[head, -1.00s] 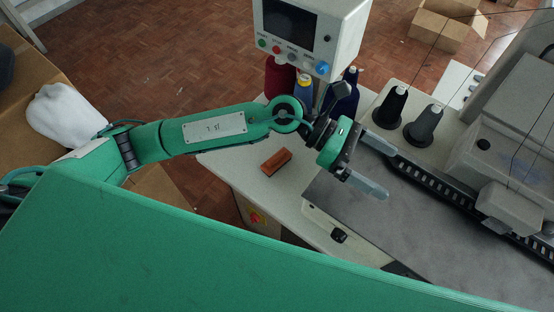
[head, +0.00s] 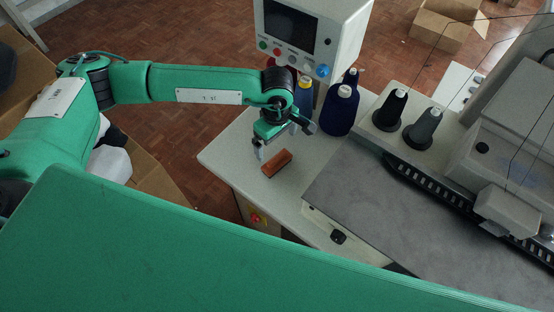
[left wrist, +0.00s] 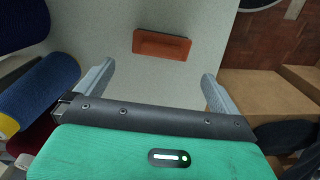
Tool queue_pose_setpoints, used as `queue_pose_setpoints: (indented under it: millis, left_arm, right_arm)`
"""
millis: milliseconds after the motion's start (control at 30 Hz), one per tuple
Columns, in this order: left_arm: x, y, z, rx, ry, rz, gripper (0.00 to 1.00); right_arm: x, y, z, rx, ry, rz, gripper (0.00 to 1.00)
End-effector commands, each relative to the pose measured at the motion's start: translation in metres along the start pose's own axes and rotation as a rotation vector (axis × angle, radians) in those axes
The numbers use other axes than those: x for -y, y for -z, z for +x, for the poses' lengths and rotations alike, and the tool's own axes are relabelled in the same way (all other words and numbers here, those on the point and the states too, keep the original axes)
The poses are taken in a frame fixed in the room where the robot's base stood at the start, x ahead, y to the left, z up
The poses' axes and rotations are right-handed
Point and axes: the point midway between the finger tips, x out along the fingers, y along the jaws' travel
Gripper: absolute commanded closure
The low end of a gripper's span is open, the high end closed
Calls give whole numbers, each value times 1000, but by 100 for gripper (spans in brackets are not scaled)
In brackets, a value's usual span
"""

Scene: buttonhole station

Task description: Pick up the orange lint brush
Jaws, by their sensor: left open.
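The orange lint brush (head: 276,163) lies on the pale table top, left of the grey machine plate. It also shows in the left wrist view (left wrist: 161,45) as a reddish-orange block, ahead of the fingers and between their lines. My left gripper (head: 283,146) is above the table just behind the brush in the head view. Its two grey fingers are spread, with nothing between them, and it is apart from the brush (left wrist: 158,88). My right gripper is not in view.
Blue thread cones (head: 341,112) stand close behind the gripper, beside the control box (head: 308,35) with its screen. Black and grey cones (head: 422,128) stand on the machine at right. The pale table (head: 228,152) is clear around the brush, with its edge at left.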

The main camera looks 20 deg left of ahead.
Motion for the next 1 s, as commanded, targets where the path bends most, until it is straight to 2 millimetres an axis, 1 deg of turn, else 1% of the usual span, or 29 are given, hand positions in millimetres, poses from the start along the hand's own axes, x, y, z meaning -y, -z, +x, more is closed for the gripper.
queue_pose_setpoints:
  millis: [33,133,267,367,500,633,733,933,967,1000]
  left_arm:
    - [1,0,8,0,5,-1,0]
    - [0,0,21,1,2,-1,0]
    - [0,0,30,2,1,0,0]
    - [1,0,37,1,3,-1,0]
    - [3,2,56,2,4,-1,0]
    - [2,2,75,2,2,-2,0]
    - [2,2,81,3,0,-1,0]
    - [2,2,82,2,0,-1,0]
    - [2,2,82,2,0,-1,4]
    - [2,2,82,2,0,-1,12]
  right_arm:
    - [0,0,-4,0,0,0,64]
    - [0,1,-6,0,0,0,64]
    - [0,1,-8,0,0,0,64]
    - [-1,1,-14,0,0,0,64]
    - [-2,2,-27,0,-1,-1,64]
    - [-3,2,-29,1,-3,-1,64]
    - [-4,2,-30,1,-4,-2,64]
    - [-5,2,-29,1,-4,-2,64]
    - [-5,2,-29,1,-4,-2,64]
    - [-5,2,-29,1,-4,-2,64]
